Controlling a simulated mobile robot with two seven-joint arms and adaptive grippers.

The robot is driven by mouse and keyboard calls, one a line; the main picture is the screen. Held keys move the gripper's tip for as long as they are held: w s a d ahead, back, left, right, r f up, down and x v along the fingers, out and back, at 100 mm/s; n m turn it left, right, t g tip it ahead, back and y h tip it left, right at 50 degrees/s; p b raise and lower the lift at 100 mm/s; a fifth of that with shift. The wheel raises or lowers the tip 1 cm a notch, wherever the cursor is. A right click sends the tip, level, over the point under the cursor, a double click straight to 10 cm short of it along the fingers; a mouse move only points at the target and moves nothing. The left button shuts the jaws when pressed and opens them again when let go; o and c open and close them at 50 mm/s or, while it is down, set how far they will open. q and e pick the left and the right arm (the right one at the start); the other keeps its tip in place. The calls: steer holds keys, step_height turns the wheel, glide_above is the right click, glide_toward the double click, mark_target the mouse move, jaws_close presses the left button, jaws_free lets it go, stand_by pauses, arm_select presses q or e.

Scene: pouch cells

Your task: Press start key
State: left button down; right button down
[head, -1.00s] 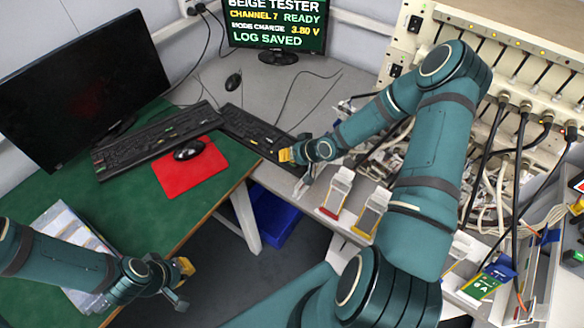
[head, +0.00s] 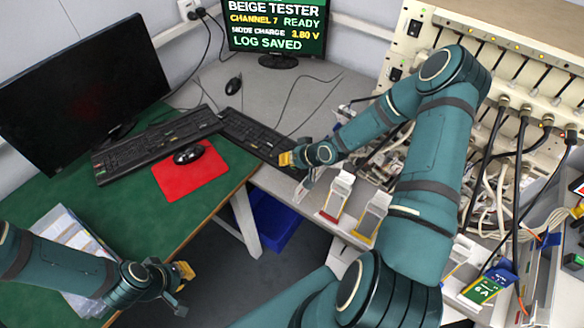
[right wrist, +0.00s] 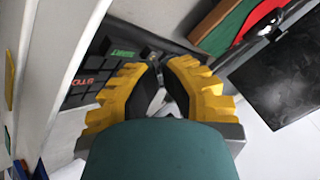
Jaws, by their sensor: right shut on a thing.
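The black tester keyboard (head: 250,131) lies on the grey bench, its right end by my right gripper (head: 290,158). In the right wrist view, this keyboard end shows dark keys, one with green lettering, seemingly the start key (right wrist: 123,52), and one with red lettering (right wrist: 82,82). The yellow fingers of my right gripper (right wrist: 160,66) come together just right of the green-lettered key. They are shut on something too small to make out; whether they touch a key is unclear. My left gripper (head: 180,278) hangs beside the green desk, its jaw opening unclear.
The tester screen (head: 276,28) reads channel 7 ready and log saved. A second keyboard (head: 158,145), a red mat (head: 205,172) with a mouse and a dark monitor (head: 75,90) are on the green desk. Clear-topped holders (head: 338,195) and cables crowd the right side.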

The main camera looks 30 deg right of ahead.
mark_target(288, 169)
steer(key=shift+f, duration=0.15)
stand_by(0.3)
steer(key=shift+f+b, duration=0.3)
steer(key=shift+f+b, duration=0.35)
steer(key=shift+f, duration=0.05)
stand_by(0.6)
stand_by(0.3)
steer(key=shift+r+p, duration=0.65)
steer(key=shift+r, duration=0.2)
step_height(288, 169, up, 5)
steer(key=p, duration=0.4)
stand_by(0.7)
